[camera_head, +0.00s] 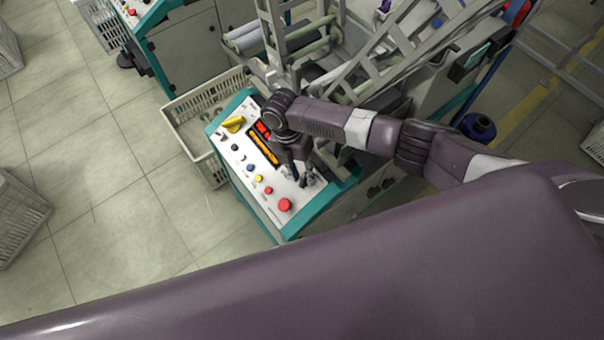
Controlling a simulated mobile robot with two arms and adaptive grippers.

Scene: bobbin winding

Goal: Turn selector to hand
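The control panel (262,207) is a white sloped face with a teal frame on the winding machine. A large yellow handle (233,124) is at its upper left. Small dark knobs (235,147) sit below it, with labels too small to read, so I cannot tell which one is the selector or where it points. My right arm comes in from the right, and my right gripper (304,179) is over the right side of the panel. Its fingers are small and dark; I cannot tell whether they are open or touch anything. My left gripper is out of view.
A lit display (263,144), a yellow button (258,178) and a large red button (285,205) are on the panel. Metal frames and rollers rise behind my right arm. The tiled floor at left is mostly clear.

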